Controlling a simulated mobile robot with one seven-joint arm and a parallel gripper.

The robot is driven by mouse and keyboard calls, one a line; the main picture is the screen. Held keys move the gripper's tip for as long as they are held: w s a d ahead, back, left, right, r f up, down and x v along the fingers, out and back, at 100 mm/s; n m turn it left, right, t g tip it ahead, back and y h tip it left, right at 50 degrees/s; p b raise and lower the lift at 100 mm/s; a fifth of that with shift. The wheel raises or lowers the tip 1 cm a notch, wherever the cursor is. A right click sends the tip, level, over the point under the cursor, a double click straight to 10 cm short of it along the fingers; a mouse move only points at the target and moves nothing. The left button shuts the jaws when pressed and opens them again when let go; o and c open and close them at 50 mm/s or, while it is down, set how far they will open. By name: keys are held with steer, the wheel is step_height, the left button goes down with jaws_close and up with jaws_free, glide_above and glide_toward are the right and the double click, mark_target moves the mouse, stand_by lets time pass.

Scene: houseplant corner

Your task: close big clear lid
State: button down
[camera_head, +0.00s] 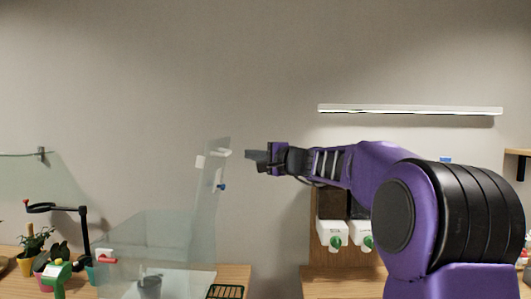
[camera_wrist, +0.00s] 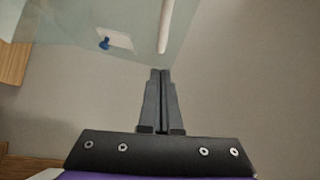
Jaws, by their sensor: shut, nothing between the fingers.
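The big clear lid (camera_head: 208,195) stands raised, nearly upright, at the right side of a clear box (camera_head: 150,240) on the table. My gripper (camera_head: 250,155) is shut and empty, just right of the lid's upper edge at about handle height. Contact cannot be told.
A grey pot (camera_head: 149,284) shows through the clear box. Potted plants (camera_head: 35,240) and a black ring stand (camera_head: 75,212) are at the left. White dispensers (camera_head: 335,232) hang on a wooden board behind my arm.

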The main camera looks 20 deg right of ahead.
mark_target(230, 152)
steer(key=a, duration=0.1)
steer(key=w+a, duration=0.1)
steer(key=a, duration=0.1)
steer(key=shift+a, duration=0.25)
steer(key=shift+s+a+r, duration=0.1)
steer(key=shift+r, duration=0.1)
